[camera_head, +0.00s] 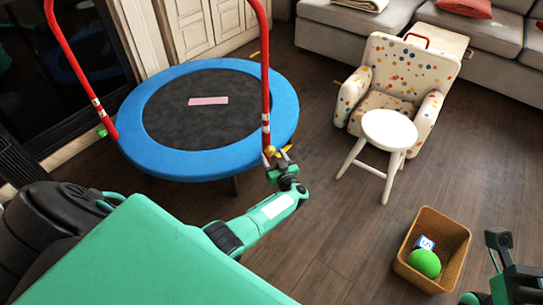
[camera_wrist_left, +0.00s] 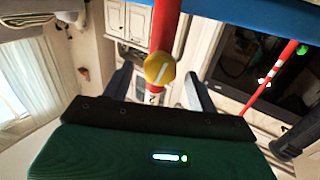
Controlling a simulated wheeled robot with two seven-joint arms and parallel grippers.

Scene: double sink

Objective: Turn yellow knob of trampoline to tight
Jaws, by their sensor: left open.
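The trampoline (camera_head: 281,112) has a blue padded rim, a black mat and a red handle frame. The yellow knob (camera_head: 269,151) sits low on the frame's right red post (camera_head: 266,100), by the rim. My left gripper (camera_head: 281,160) is at this knob, partly hiding it. In the left wrist view, the yellow knob (camera_wrist_left: 160,69) with a pale bar across it shows between the open dark fingers of my left gripper (camera_wrist_left: 160,85). I cannot tell whether the fingers touch it. My right gripper (camera_head: 497,262) shows partly at the lower right; its jaw state is unclear.
A white stool (camera_head: 389,128) stands before a dotted armchair (camera_head: 395,65). A wicker basket (camera_head: 457,233) holds a green ball (camera_head: 424,263) and a blue-and-white block (camera_head: 425,243). A grey sofa (camera_head: 490,42) is at the back. Wooden floor between trampoline and basket is clear.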

